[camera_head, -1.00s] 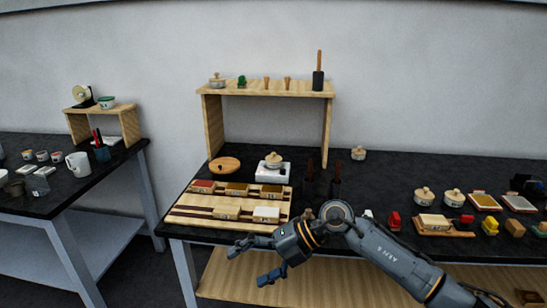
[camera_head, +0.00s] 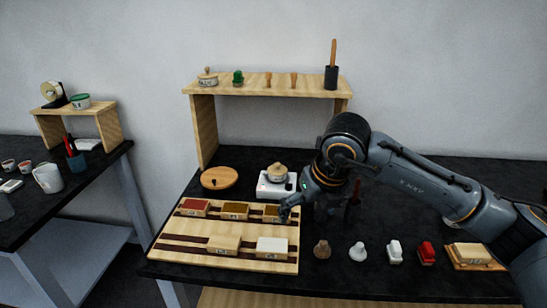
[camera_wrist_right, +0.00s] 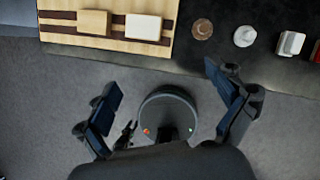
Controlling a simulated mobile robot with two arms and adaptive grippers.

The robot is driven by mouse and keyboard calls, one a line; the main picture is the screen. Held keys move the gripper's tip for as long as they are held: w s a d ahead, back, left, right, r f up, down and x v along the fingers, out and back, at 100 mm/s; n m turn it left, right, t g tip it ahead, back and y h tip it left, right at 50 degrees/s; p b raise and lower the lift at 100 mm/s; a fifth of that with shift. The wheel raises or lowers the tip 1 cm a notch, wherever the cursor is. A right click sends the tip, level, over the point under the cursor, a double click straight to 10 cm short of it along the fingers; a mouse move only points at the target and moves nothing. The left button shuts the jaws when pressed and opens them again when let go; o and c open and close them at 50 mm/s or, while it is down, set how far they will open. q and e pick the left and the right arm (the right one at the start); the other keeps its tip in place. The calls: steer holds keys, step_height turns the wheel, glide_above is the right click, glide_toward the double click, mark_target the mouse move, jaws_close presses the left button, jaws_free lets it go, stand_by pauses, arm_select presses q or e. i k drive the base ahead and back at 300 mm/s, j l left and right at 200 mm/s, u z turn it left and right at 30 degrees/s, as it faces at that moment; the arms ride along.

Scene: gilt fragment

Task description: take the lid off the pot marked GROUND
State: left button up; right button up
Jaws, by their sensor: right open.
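A small white pot (camera_head: 277,175) with a wooden knobbed lid stands on a white square unit (camera_head: 268,186) near the back of the black table. A similar lidded pot (camera_head: 207,77) stands at the left end of the wooden shelf. Marks on both are too small to read, so I cannot tell which is GROUND. My right gripper (camera_head: 290,207) is in front and to the right of the pot on the unit, apart from it. Its fingers are spread and empty in the right wrist view (camera_wrist_right: 165,110). Neither pot shows there. My left gripper is not in view.
A wooden rack (camera_head: 200,254) with several coloured blocks lies at front left. A round wooden board (camera_head: 219,178) lies behind it. The wooden shelf (camera_head: 262,86) stands over the back. Several small items, including a red one (camera_head: 427,253), line the front right.

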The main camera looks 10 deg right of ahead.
mark_target(277, 169)
steer(key=i, duration=1.15)
